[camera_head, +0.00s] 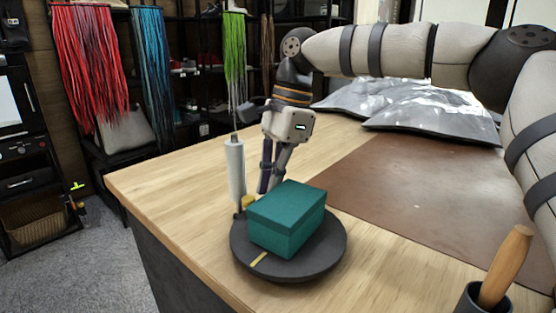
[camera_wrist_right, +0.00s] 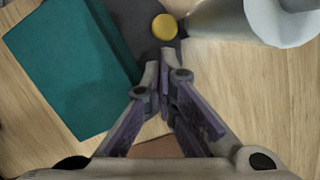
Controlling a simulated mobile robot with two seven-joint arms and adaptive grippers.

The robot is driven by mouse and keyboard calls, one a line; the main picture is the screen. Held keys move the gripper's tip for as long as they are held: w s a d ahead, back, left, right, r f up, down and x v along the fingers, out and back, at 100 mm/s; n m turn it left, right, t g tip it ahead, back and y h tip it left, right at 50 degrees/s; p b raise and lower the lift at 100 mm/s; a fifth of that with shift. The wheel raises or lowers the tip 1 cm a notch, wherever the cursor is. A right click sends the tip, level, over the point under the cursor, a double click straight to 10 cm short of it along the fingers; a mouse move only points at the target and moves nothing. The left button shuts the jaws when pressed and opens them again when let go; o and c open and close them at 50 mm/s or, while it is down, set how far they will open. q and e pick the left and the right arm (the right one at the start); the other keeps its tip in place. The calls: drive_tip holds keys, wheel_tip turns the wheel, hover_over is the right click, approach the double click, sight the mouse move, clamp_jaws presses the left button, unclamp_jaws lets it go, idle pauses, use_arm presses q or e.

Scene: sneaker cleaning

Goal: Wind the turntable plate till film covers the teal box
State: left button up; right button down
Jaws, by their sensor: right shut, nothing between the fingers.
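The teal box (camera_head: 287,217) sits on the dark round turntable plate (camera_head: 325,257) near the table's front left. It also shows at the upper left of the right wrist view (camera_wrist_right: 72,65). I see no film on its visible faces. A white upright roll (camera_head: 235,172) stands at the plate's left rear edge; it also shows in the wrist view (camera_wrist_right: 275,22). A yellow knob (camera_head: 247,201) is between the roll and the box. My right gripper (camera_head: 263,190) is shut and empty, pointing down behind the box, close to the knob (camera_wrist_right: 165,27). My left gripper is out of view.
A brown mat (camera_head: 420,190) covers the table's right side. Silver bags (camera_head: 435,115) lie at the back. A wooden-handled tool (camera_head: 506,265) stands in a dark holder at front right. Bare wood (camera_head: 165,180) lies left of the plate.

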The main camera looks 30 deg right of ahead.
drive_tip(key=shift+f, duration=0.3)
drive_tip(key=shift+a, duration=0.1)
drive_tip(key=a+n, duration=0.1)
drive_tip(key=n, duration=0.2)
drive_tip(key=shift+a+g, duration=0.3)
drive_tip(key=shift+a, duration=0.1)
drive_tip(key=shift+r, duration=0.1)
